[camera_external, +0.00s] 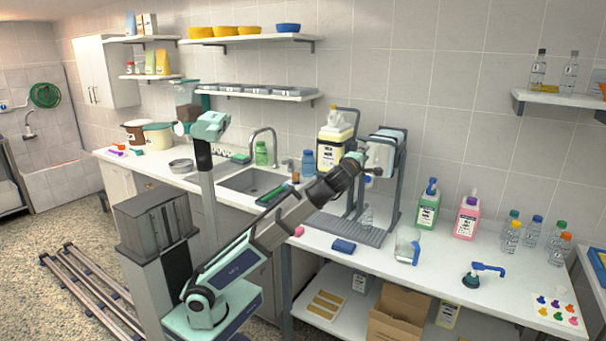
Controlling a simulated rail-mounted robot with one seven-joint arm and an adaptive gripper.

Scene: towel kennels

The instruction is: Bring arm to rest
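My arm reaches up and to the right from its base, over the counter (470,263). My gripper (368,168) is at the grey metal stand (398,188), in front of a pale container (381,152) on that stand. The gripper is small here and overlaps the stand, so I cannot tell whether its fingers are open, shut or touching the container.
A large yellow-and-white jug (333,140) stands left of my gripper. The sink (252,181) is left. Shelves hang above.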

